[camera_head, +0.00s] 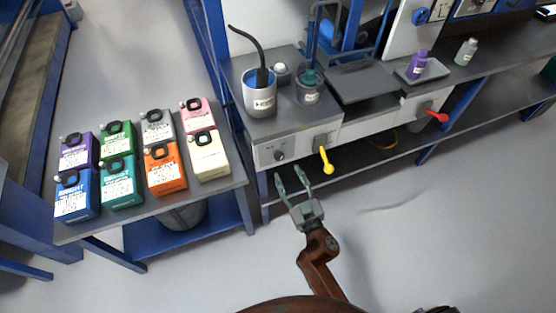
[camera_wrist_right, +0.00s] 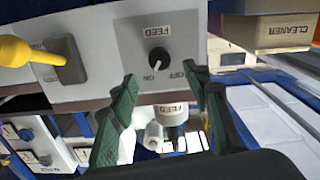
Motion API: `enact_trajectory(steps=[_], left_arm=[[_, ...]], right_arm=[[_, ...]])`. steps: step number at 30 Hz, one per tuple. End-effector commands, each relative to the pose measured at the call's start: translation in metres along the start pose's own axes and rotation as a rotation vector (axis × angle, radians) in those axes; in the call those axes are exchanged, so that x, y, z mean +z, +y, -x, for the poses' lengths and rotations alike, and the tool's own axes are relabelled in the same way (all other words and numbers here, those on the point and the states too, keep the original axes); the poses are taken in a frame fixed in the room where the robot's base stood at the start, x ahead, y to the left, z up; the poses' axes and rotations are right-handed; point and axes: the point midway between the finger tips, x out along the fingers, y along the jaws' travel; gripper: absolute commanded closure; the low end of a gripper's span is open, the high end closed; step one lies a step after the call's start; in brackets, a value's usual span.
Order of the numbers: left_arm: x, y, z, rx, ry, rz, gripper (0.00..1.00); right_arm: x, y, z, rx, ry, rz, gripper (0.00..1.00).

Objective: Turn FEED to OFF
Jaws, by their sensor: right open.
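The FEED knob (camera_head: 279,156) is a small black dial on the front panel of the grey machine. In the right wrist view the FEED knob (camera_wrist_right: 158,57) sits under a FEED label. ON is printed at its lower left and OFF at its lower right. A small white mark on it appears to point toward ON. My right gripper (camera_head: 291,178) is open and empty, just below and in front of the panel. In the right wrist view its two green fingers (camera_wrist_right: 163,82) stand on either side of the knob's line, apart from it. My left gripper is out of view.
A yellow lever (camera_head: 326,160) sticks out right of the knob, and a red lever (camera_head: 437,116) is farther right. A side table (camera_head: 150,215) with several colored canisters stands at left. A labelled grey cup (camera_head: 260,98) stands on the machine. Floor at right is clear.

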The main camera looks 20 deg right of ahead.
Motion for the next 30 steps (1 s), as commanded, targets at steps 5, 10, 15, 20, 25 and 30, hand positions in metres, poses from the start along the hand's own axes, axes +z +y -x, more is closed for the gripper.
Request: enact_trajectory(steps=[5,10,15,20,25,30], left_arm=[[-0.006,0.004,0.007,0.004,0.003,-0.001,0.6],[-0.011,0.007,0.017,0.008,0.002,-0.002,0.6],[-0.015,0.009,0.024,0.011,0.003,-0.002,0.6],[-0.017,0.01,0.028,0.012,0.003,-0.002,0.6],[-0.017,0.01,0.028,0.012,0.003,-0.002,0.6],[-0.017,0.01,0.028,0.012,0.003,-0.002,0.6]], right_arm=[[-0.002,0.0,-0.024,-0.001,0.004,0.004,0.56],[-0.001,0.0,-0.05,-0.001,0.003,0.004,0.56],[0.0,0.0,-0.068,0.0,0.001,0.003,0.56],[0.0,0.0,-0.074,0.0,-0.001,0.002,0.56],[-0.001,0.0,-0.074,0.0,-0.001,0.001,0.56],[0.0,0.0,-0.074,0.0,-0.001,0.001,0.64]])
